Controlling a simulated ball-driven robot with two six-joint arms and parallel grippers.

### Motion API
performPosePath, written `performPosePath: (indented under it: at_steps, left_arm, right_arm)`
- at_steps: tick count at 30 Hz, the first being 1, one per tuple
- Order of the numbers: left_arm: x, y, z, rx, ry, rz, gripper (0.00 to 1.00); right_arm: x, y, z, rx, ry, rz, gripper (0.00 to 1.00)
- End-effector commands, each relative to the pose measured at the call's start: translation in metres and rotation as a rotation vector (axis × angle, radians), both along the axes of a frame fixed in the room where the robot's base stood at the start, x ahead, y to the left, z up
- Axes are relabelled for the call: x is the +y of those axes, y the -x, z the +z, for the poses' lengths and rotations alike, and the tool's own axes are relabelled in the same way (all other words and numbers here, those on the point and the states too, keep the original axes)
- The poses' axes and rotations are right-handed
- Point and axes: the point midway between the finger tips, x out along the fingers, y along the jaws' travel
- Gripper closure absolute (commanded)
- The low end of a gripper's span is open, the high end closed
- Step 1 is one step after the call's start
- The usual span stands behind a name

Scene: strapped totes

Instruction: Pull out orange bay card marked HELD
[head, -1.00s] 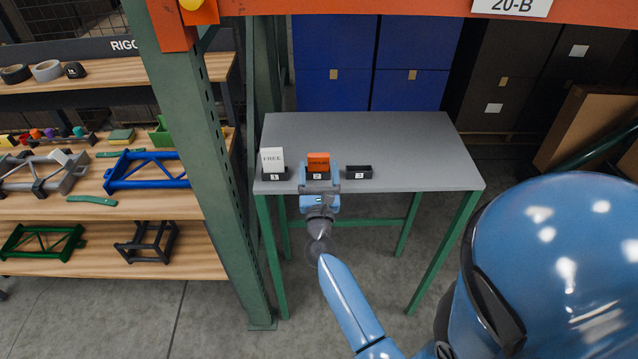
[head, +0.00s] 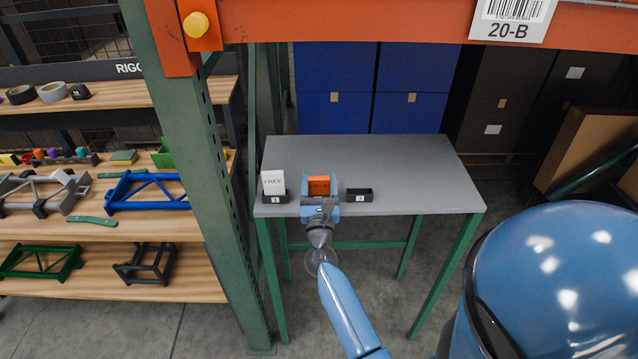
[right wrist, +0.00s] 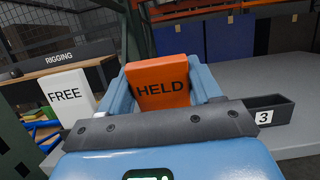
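The orange bay card marked HELD (right wrist: 162,84) stands upright in the middle place of a row of small dark holders on the grey table. It also shows in the head view (head: 319,186). My right gripper (head: 320,188) is at the card, with one blue finger on each side of it. The fingers look open around the card, and I see no clear grip on it. The gripper hides the card's holder and lower part. My left gripper is not in view.
A white FREE card (head: 273,182) stands in holder 1 (head: 274,198), left of the gripper. Holder 3 (head: 359,195), to the right, is empty. The table (head: 400,165) is otherwise clear. A green rack post (head: 185,150) and orange beam (head: 350,22) stand close by.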

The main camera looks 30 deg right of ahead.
Motion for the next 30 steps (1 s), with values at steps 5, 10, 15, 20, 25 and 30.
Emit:
performPosePath:
  at_steps: [5, 10, 15, 20, 25, 30]
  left_arm:
    - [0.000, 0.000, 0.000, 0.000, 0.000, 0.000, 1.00]
    - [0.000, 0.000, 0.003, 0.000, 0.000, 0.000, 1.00]
    - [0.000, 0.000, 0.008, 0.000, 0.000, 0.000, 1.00]
    - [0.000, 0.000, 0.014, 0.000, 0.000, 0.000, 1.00]
    - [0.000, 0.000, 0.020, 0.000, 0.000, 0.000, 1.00]
    - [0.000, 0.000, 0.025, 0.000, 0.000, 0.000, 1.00]
  right_arm:
    - [0.000, 0.000, 0.000, 0.000, 0.000, 0.000, 0.73]
    - [0.000, 0.001, 0.003, 0.000, 0.000, 0.000, 0.73]
    - [0.001, 0.002, 0.009, 0.000, 0.000, 0.000, 0.73]
    - [0.002, 0.003, 0.014, -0.001, 0.001, 0.000, 0.73]
    - [0.003, 0.005, 0.020, -0.001, 0.001, 0.000, 0.73]
    - [0.004, 0.006, 0.026, 0.000, 0.000, 0.000, 0.73]
